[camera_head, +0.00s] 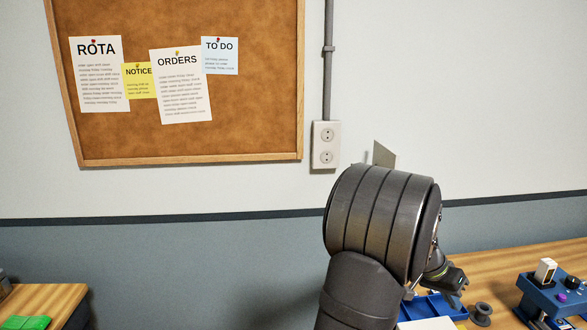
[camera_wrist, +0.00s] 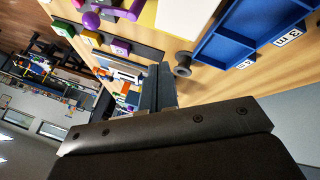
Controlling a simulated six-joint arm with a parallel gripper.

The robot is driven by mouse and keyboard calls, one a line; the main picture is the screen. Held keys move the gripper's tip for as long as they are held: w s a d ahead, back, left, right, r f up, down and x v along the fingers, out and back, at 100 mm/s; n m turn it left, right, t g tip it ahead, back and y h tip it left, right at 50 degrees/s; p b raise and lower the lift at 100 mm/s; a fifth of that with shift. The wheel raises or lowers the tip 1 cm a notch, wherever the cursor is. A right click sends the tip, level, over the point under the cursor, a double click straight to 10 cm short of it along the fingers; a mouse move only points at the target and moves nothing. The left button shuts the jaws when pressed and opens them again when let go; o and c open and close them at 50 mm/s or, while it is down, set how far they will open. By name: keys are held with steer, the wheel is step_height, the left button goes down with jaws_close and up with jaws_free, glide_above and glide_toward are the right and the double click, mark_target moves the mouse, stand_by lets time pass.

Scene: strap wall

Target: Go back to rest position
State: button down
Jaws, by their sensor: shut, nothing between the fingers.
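My gripper (camera_head: 458,284) shows at the lower right of the head view, partly hidden behind my own dark arm, above the wooden bench. In the wrist view its fingers (camera_wrist: 160,72) are together with nothing between them. They point out over the bench edge area, apart from the objects around them. A dark grey spool-like part (camera_wrist: 183,64) lies beside the fingers in that view. It also shows right of the gripper in the head view (camera_head: 482,313).
A blue tray (camera_head: 437,308) lies below the gripper. A blue fixture (camera_head: 555,297) with a white block stands at the right. A cork board (camera_head: 230,100) and a socket (camera_head: 326,145) are on the wall. Another wooden surface (camera_head: 62,298) is at lower left.

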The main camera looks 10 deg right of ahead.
steer(key=shift+v, duration=1.8)
steer(key=c, duration=1.3)
jaws_free()
steer(key=shift+o, duration=0.2)
steer(key=s+d+r+n+t+y, duration=0.1)
steer(key=s+d+r+y, duration=0.15)
steer(key=s, duration=0.25)
steer(key=s+d+r+n+t+y, duration=0.1)
steer(key=s+d+r+y, duration=0.15)
steer(key=s+r, duration=0.2)
steer(key=s+d+r+t+y, duration=0.2)
steer(key=s+r+y, duration=0.1)
steer(key=s, duration=0.2)
steer(key=x, duration=1.7)
steer(key=shift+s+a+f, duration=0.2)
steer(key=shift+s+f, duration=0.05)
jaws_close()
